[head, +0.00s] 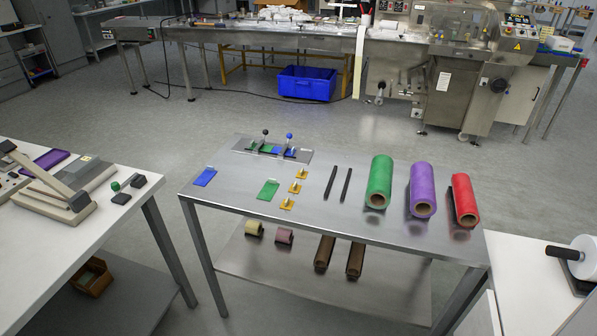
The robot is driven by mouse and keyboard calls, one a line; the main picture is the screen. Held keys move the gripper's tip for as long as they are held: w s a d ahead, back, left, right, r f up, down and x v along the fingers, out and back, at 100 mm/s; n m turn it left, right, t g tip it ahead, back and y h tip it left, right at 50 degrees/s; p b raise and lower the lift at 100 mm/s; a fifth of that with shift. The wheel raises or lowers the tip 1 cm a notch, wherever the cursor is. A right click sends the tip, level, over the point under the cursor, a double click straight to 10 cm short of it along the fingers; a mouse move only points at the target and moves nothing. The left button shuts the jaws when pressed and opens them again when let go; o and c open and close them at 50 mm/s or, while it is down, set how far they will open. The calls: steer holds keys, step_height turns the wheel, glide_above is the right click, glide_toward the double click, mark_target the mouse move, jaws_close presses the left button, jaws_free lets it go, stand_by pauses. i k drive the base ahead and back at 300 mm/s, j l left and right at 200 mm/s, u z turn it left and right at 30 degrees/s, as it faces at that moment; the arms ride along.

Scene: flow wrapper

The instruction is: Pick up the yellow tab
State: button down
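Three small yellow tabs lie in a short slanting row on the steel table (240,222), left of its middle. The far yellow tab (301,174), the middle yellow tab (295,188) and the near yellow tab (287,205) each have a small pale part standing up on them. My gripper is not in view.
Right of the tabs lie two black rods (338,183), then green (379,182), purple (423,190) and red (464,199) rolls. A fixture with knobbed levers (271,150) sits behind; a blue plate (204,177) lies left. The table's front strip is clear.

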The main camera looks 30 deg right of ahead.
mark_target(301, 174)
steer(key=z, duration=0.75)
steer(key=j+z, duration=0.15)
steer(key=z, duration=0.25)
steer(key=i+j+z, duration=0.1)
steer(key=z, duration=0.3)
steer(key=j+z, duration=0.25)
steer(key=z, duration=0.15)
steer(key=j+z, duration=0.3)
steer(key=j, duration=0.2)
steer(key=k+j+z, duration=0.25)
steer(key=j, duration=0.2)
steer(key=i+j, duration=0.2)
steer(key=j, duration=0.15)
steer(key=i+j, duration=0.15)
steer(key=j, duration=0.2)
steer(key=z, duration=0.05)
